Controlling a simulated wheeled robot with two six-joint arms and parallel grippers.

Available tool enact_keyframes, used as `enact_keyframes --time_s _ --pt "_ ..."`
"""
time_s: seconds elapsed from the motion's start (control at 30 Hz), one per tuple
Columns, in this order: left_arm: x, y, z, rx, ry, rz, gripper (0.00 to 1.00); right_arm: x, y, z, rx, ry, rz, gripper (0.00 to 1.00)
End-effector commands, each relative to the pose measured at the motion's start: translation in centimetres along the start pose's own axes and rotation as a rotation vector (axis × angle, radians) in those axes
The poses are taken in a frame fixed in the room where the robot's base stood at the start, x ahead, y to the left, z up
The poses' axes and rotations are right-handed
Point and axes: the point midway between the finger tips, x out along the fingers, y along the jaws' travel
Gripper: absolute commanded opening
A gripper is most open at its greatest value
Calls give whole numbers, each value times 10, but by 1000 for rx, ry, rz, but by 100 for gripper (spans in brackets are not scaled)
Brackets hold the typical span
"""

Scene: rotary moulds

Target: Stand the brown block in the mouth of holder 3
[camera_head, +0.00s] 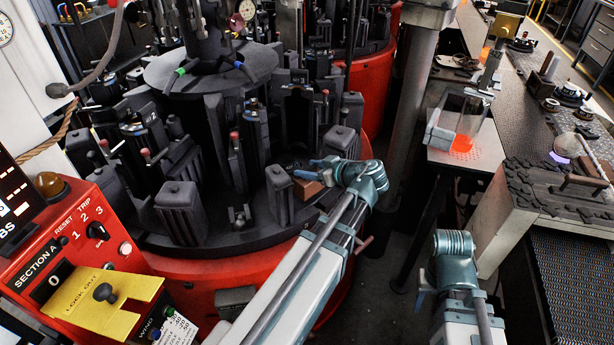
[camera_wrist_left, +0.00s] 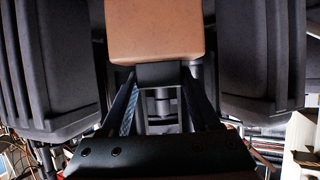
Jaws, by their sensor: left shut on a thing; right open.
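The brown block (camera_head: 306,188) is at the right side of the dark rotary table, between dark moulds. In the left wrist view the brown block (camera_wrist_left: 155,30) fills the top middle, just beyond the fingertips. My left gripper (camera_head: 318,172) is shut on it; its fingers also show in the left wrist view (camera_wrist_left: 160,75). Dark ribbed moulds stand close on both sides, left (camera_wrist_left: 50,60) and right (camera_wrist_left: 262,50). I cannot tell which one is holder 3, nor whether the block touches a mouth. My right gripper (camera_head: 421,285) is open, low at the right, mostly hidden behind its wrist.
Many dark upright moulds (camera_head: 181,212) crowd the rotary table around a central column (camera_head: 212,110). A red control box (camera_head: 85,245) with a yellow lock-out plate stands at lower left. A steel conveyor (camera_head: 575,270) and bench lie at the right. Dark floor is open between.

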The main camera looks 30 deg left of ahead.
Motion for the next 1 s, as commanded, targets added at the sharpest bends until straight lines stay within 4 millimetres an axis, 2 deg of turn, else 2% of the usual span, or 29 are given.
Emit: enact_keyframes --time_s 0.17,0.3,0.47,0.9,0.93,1.0 --pt "12 3 -5 -1 3 -1 0 1 0 0 0 0 0 48" --pt "21 2 14 0 3 0 0 22 -2 -1 0 0 0 48" --pt "28 2 28 0 3 0 0 37 -4 -2 0 0 0 48" --pt "28 2 30 0 3 0 0 40 -4 -2 -1 0 0 48" --pt "28 2 29 0 0 0 68 38 -4 -2 0 0 0 48" --pt "28 2 29 0 0 0 80 38 -4 -2 0 0 0 48"
